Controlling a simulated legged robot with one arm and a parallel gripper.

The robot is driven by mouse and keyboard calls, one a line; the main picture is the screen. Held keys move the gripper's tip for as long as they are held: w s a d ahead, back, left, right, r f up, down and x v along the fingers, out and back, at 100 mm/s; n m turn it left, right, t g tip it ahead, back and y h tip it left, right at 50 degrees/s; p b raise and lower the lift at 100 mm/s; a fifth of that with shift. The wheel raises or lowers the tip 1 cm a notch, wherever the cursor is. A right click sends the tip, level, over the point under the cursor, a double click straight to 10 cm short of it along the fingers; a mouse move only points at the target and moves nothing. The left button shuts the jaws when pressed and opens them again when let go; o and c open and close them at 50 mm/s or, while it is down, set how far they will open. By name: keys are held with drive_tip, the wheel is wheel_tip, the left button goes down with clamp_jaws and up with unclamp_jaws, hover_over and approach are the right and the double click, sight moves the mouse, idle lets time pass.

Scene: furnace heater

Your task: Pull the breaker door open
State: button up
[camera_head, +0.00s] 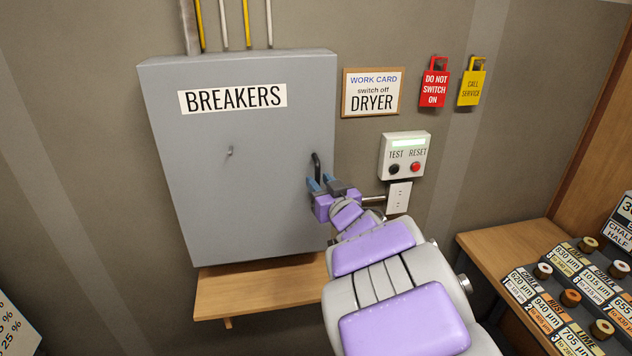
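The breaker door is the grey front of the box labelled BREAKERS (240,190), in the upper left of the head view. The door is closed, flush with its box. A black handle (316,163) stands upright near its right edge. My gripper (321,183) is at the lower end of this handle, with its blue fingertips on either side of it. I cannot tell whether the fingers press on the handle or stand apart from it. The gripper body hides part of the door's right edge.
A wooden shelf (260,291) juts out below the box. Right of it are a work card reading "switch off DRYER" (373,92), red and yellow tags, a TEST/RESET unit (404,155) and an outlet (398,197). A wooden bench (500,240) with labelled spools stands at right.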

drive_tip(key=shift+x, duration=1.05)
drive_tip(key=shift+a, duration=0.1)
clamp_jaws()
